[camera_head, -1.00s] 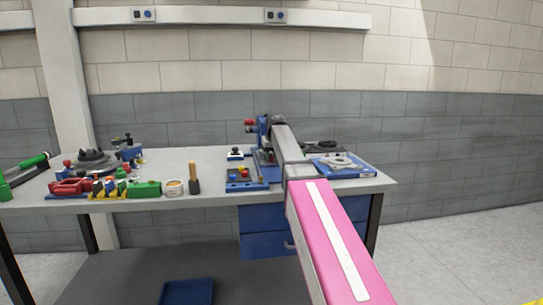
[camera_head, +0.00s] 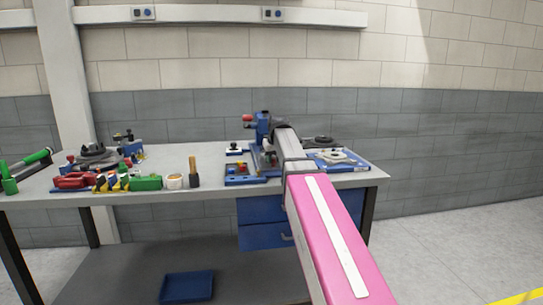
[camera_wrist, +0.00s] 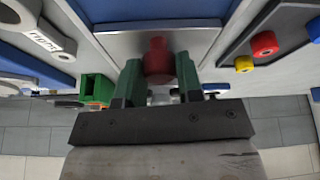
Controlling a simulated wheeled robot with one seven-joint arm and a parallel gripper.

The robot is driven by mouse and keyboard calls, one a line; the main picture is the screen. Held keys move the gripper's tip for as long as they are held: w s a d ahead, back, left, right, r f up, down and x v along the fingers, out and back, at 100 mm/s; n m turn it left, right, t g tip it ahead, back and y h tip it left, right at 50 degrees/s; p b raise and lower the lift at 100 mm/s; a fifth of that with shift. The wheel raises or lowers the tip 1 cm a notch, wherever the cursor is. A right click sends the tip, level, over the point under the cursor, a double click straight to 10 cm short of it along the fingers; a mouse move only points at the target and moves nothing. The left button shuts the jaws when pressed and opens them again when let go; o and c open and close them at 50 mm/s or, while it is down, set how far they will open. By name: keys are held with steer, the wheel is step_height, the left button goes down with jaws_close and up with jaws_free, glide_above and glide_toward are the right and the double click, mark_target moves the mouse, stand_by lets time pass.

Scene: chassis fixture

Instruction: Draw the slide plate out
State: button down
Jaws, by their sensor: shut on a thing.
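The slide plate (camera_wrist: 110,42) shows in the wrist view as a flat grey metal plate with a red knob (camera_wrist: 158,52) at its near edge. My gripper (camera_wrist: 158,78) has its two green fingers on either side of the knob and is shut on it. In the head view the blue chassis fixture (camera_head: 263,126) stands on the bench just beyond the end of my arm. My forearm and wrist hide the fingers and most of the plate there.
On the bench (camera_head: 215,194), a blue tray with coloured parts (camera_head: 240,180) lies left of my arm and a blue plate (camera_head: 350,165) lies right. Clamps and small tools crowd the left side. A blue drawer unit (camera_head: 262,236) hangs below. The right floor is clear.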

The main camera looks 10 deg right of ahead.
steer(key=shift+s, duration=1.2)
steer(key=c, duration=0.8)
jaws_free()
steer(key=shift+s, duration=0.15)
steer(key=v, duration=1)
steer(key=shift+r, duration=0.4)
